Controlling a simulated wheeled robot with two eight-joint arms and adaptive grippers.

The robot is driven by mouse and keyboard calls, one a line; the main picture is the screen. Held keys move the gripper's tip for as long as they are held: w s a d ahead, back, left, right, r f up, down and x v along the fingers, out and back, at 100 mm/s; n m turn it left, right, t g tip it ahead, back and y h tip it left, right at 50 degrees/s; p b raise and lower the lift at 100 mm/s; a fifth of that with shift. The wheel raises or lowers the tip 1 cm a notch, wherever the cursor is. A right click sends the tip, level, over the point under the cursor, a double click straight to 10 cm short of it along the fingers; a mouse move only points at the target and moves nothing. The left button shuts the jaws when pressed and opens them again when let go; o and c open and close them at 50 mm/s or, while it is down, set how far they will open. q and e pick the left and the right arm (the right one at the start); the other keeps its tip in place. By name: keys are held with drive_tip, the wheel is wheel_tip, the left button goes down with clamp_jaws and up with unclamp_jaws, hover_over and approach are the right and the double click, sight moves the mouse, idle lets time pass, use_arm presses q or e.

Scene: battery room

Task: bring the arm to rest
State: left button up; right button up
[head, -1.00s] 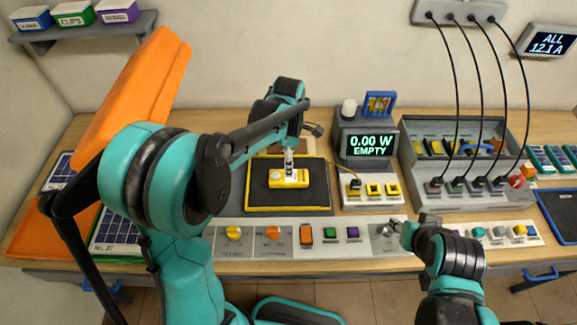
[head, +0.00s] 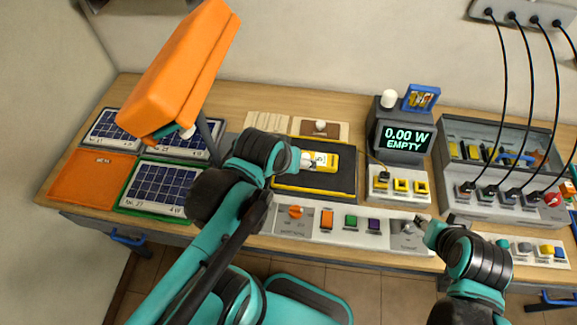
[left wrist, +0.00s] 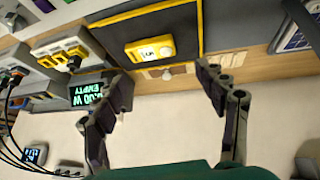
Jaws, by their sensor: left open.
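My left arm crosses the lower middle of the head view, its forearm ending beside a yellow meter (head: 328,160). In that view the left fingers cannot be made out behind the wrist. In the left wrist view my left gripper (left wrist: 163,78) has its fingers spread wide with nothing between them. The meter (left wrist: 150,50) lies on the dark, yellow-edged mat (left wrist: 165,15), beyond and apart from the fingertips. My right gripper (head: 434,221) is at the right end of the switch panel, near a grey knob; its finger gap is too small to judge.
A switch panel (head: 340,240) runs along the front edge. A display reading 0.00 W EMPTY (head: 403,140) stands behind a white socket block (head: 399,187). An orange lamp head (head: 180,70) hangs over solar panels (head: 158,188) at left. Black cables hang at right.

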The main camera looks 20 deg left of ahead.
use_arm(q)
drive_tip(key=shift+s+a+f+m+t, duration=0.1)
drive_tip(key=shift+s+f+m+t, duration=0.1)
drive_tip(key=shift+s+m, duration=0.3)
drive_tip(key=shift+s+f+m+t, duration=0.2)
drive_tip(key=shift+s+m, duration=0.05)
drive_tip(key=shift+m, duration=0.45)
wheel_tip(320, 180, down, 6)
drive_tip(key=b, duration=0.6)
drive_tip(key=shift+f, duration=0.1)
drive_tip(key=shift+c, duration=0.4)
idle(0.4)
